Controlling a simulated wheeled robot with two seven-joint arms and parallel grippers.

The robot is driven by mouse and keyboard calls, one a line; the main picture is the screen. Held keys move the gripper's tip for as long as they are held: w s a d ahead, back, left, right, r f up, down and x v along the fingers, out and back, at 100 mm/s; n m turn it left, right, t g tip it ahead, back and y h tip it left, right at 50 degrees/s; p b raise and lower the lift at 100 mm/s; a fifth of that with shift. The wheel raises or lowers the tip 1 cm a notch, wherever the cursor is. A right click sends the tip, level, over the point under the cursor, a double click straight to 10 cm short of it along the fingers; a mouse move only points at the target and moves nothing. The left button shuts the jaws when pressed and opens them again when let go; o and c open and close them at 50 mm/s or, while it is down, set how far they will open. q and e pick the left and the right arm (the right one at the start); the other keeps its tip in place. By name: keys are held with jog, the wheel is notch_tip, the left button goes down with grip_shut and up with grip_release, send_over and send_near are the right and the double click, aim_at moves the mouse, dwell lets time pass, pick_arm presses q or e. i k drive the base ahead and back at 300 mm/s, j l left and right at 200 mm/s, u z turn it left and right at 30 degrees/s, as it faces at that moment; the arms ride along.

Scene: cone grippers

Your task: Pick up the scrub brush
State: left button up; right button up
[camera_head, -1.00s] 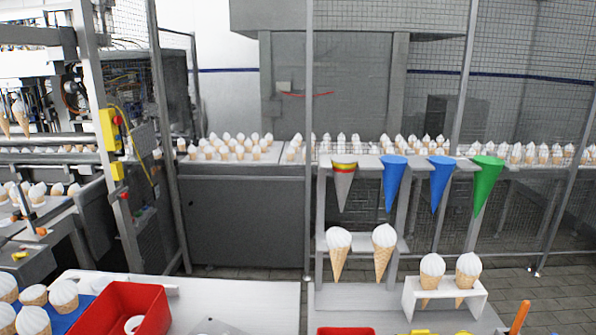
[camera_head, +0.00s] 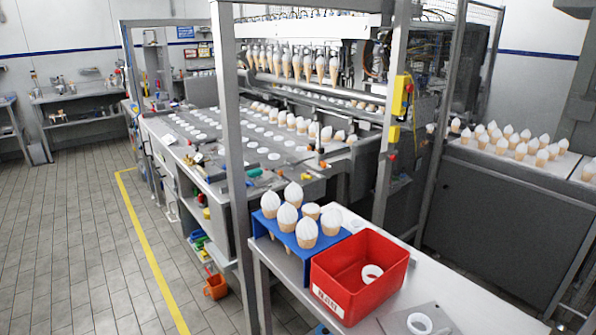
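I cannot make out a scrub brush for certain in the head view; small tools on the far machine and benches are too small to tell. Neither of my grippers is in view.
A red bin (camera_head: 345,295) holding a white ring (camera_head: 372,274) stands on a white table (camera_head: 446,298), beside a blue cone rack (camera_head: 268,226). A machine frame post (camera_head: 233,160) rises behind. Tiled floor (camera_head: 80,250) is clear at left.

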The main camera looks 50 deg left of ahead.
aim_at(255, 174)
jog(key=u, duration=1.9)
jog(key=i+j+z, duration=0.15)
jog(key=i+j, duration=0.7)
jog(key=i, duration=0.1)
